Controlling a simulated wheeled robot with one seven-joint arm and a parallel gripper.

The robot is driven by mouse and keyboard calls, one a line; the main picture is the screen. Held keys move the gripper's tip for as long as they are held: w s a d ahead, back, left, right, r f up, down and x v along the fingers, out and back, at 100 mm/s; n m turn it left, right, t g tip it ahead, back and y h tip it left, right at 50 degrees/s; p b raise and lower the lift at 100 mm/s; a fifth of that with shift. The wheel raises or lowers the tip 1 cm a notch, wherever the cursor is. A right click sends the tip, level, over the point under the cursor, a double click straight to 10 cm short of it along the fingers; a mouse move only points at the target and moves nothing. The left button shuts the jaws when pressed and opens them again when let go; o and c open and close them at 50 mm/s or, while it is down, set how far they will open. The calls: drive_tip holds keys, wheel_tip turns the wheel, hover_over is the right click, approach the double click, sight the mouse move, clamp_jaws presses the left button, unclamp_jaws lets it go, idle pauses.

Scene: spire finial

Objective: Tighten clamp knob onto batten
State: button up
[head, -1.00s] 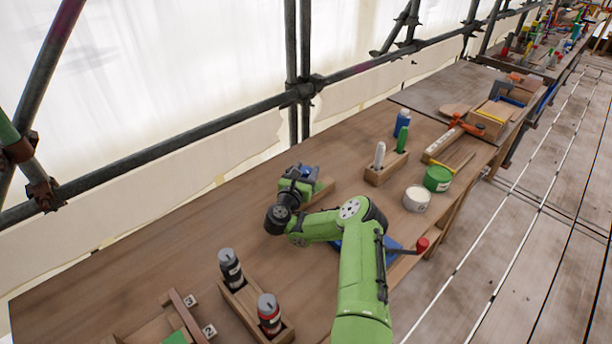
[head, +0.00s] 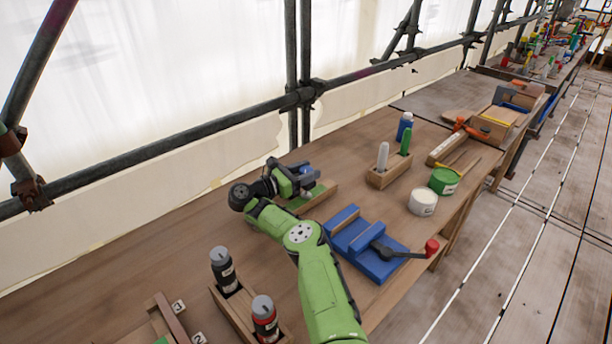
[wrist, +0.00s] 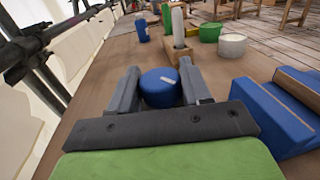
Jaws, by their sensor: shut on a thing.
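The blue clamp knob (wrist: 160,88) sits between the two grey fingers of my gripper (wrist: 160,90) in the wrist view. It is round, with a short white mark on top. My gripper is shut on it. In the head view, my gripper (head: 303,175) is low over the bench, and only a bit of the blue knob (head: 307,170) shows. A wooden piece (head: 322,199), which may be the batten, lies just beneath and beside the gripper, with a green area next to it. The contact between knob and wood is hidden.
A blue vise (head: 365,245) with a red-ended handle is at the bench's front edge. A wooden holder (head: 388,176) with a white and a green tool, a white tin (head: 422,202) and a green tin (head: 444,181) stand farther right. Two bottles stand in a wooden rack (head: 240,300) near left.

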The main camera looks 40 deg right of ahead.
idle(0.4)
drive_tip(key=o, duration=1)
drive_tip(key=shift+r, duration=0.1)
drive_tip(key=p, duration=0.1)
drive_tip(key=a+p, duration=0.1)
drive_tip(key=p, duration=0.1)
drive_tip(key=shift+w+r, duration=0.1)
drive_tip(key=shift+r, duration=0.15)
drive_tip(key=shift+w+a+f+p, duration=0.1)
drive_tip(key=shift+w+a+p, duration=0.05)
drive_tip(key=shift+a+p, duration=1)
drive_tip(key=shift+w+a+f+p, duration=0.1)
drive_tip(key=shift+a+p, duration=0.85)
drive_tip(key=shift+p, duration=0.35)
drive_tip(key=shift+w+a+f+p, duration=0.1)
drive_tip(key=shift+w+a+p, duration=0.05)
drive_tip(key=shift+a+p, duration=1)
drive_tip(key=shift+d, duration=0.1)
